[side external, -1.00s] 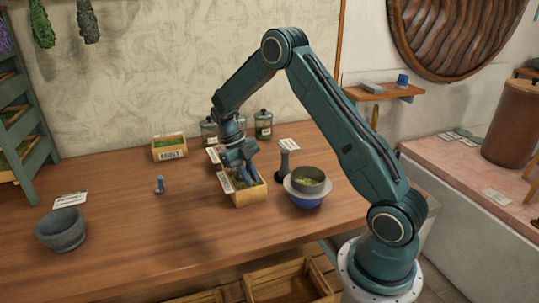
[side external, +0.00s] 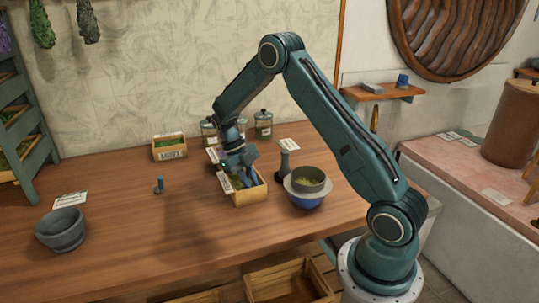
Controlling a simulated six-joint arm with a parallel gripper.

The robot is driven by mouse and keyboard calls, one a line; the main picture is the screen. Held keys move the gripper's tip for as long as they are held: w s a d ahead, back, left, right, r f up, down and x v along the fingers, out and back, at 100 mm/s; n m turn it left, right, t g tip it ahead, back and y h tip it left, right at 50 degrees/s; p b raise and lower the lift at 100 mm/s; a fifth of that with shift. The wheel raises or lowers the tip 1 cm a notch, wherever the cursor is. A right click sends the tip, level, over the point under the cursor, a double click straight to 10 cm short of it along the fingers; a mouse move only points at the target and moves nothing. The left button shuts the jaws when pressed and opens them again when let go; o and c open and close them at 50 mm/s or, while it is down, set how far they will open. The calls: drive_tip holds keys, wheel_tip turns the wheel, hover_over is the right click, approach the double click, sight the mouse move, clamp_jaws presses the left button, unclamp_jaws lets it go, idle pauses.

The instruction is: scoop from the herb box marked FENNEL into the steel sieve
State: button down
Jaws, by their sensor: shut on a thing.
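My gripper (side external: 245,176) is over and partly inside a small wooden herb box (side external: 250,196) in the middle of the table. It is shut on a scoop, which is mostly hidden by the fingers and the box. The steel sieve (side external: 308,182) sits in a blue bowl (side external: 307,202) just right of the box, and some green herb lies in the sieve.
Another labelled herb box (side external: 169,153) and glass jars (side external: 263,124) stand behind. The table's front left is clear.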

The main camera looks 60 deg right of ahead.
drive_tip(key=shift+s+a, duration=0.1)
drive_tip(key=shift+s+a, duration=0.7)
drive_tip(key=shift+s, duration=0.1)
drive_tip(key=shift+r, duration=0.1)
wheel_tip(320, 180, up, 8)
idle(1.4)
drive_tip(key=shift+s+d+r, duration=0.1)
drive_tip(key=shift+r, duration=0.1)
drive_tip(key=s+d+r+n+t+h, duration=0.2)
drive_tip(key=s+d+r+n, duration=0.1)
drive_tip(key=s+n, duration=0.4)
drive_tip(key=s+d+r+n+t+h, duration=0.2)
drive_tip(key=s+n, duration=0.5)
drive_tip(key=n, duration=0.4)
drive_tip(key=shift+s+d+r+t+h, duration=0.3)
drive_tip(key=shift+d+r+h, duration=0.2)
drive_tip(key=shift+d+r, duration=0.9)
